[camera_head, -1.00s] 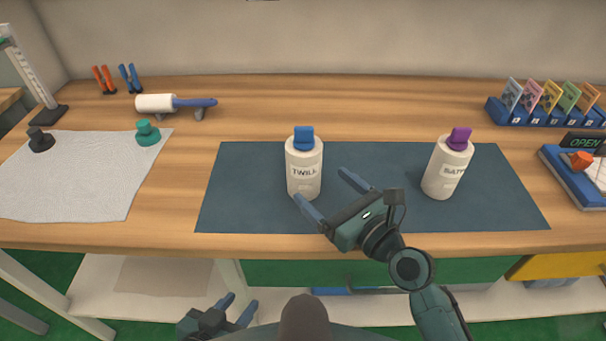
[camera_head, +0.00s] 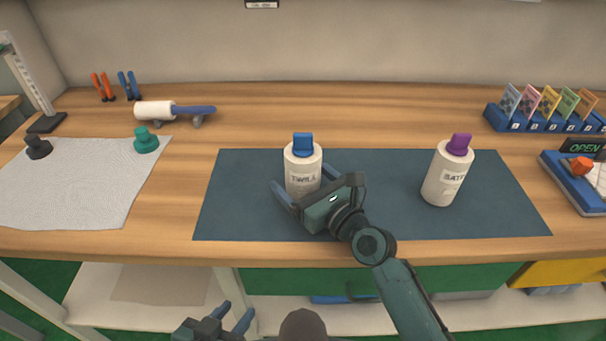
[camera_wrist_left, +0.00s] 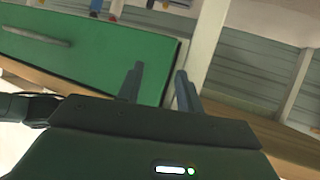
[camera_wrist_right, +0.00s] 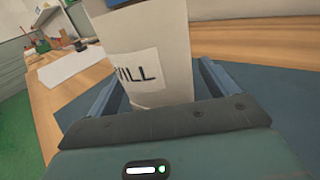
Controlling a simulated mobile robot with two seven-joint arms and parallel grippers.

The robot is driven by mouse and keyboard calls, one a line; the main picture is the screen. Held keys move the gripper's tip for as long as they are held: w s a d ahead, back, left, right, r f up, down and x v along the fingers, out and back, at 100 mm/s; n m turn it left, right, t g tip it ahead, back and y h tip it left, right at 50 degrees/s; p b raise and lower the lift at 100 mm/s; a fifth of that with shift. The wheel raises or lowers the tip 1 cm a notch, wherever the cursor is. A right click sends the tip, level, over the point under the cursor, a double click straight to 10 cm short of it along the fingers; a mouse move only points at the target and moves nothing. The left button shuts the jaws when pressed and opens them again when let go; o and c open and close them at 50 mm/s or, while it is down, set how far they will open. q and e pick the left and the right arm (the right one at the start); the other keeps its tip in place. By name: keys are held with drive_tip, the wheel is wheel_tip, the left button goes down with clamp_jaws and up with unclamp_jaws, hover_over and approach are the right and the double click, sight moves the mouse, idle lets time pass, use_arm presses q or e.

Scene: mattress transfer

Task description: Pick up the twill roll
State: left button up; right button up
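The twill roll (camera_head: 303,165), a white cylinder with a blue top and a TWILL label, stands upright on the dark mat (camera_head: 240,215). It fills the middle of the right wrist view (camera_wrist_right: 148,60). My right gripper (camera_head: 306,182) has one finger on each side of the roll. Its fingers are apart, and whether they touch the roll is hard to tell. My left gripper (camera_head: 235,315) is low in front of the table, open and empty. Its two parted fingers show in the left wrist view (camera_wrist_left: 158,85).
A satin roll (camera_head: 447,178) with a purple top stands on the mat to the right. A white sheet (camera_head: 75,190) lies at left with a green weight (camera_head: 146,140) and a black one (camera_head: 38,147). A lint roller (camera_head: 165,112) is behind. Blue card rack (camera_head: 545,123) stands back right.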

drive_tip(key=c, duration=1.2)
drive_tip(key=shift+r, duration=0.15)
